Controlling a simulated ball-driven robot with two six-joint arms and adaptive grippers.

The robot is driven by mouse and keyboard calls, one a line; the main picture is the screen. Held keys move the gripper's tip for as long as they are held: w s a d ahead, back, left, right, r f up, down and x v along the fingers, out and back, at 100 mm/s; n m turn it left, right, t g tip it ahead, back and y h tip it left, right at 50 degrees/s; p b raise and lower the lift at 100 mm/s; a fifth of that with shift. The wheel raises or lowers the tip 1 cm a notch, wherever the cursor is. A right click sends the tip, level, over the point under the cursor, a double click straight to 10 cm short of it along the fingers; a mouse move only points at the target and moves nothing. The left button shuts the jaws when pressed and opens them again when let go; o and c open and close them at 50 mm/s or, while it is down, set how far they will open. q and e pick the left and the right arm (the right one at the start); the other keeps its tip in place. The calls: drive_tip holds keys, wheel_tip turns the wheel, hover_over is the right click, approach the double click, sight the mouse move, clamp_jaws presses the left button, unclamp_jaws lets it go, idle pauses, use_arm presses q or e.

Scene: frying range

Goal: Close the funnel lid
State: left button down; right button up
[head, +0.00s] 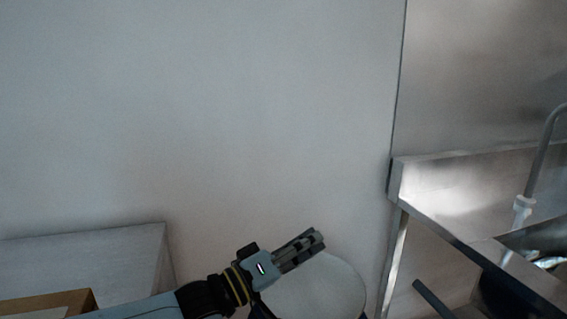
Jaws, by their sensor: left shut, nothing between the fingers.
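My left gripper (312,240) comes in from the lower left on its blue-grey arm and points up and to the right. Its fingers are shut with nothing between them. Directly behind it in the picture is a pale rounded disc (325,290), cut off by the bottom edge; it may be the funnel lid, but I cannot tell for sure. Whether the gripper touches the disc cannot be told. No funnel body can be made out. My right gripper is not in view.
A steel sink counter (440,195) with a grey pipe (544,150) stands at the right. A pale grey box-like surface (90,265) and a brown box (45,303) are at the lower left. A bare wall (200,110) fills the back.

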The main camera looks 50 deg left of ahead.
use_arm(q)
wheel_tip(320, 180, up, 10)
idle(0.5)
drive_tip(key=shift+f, duration=0.1)
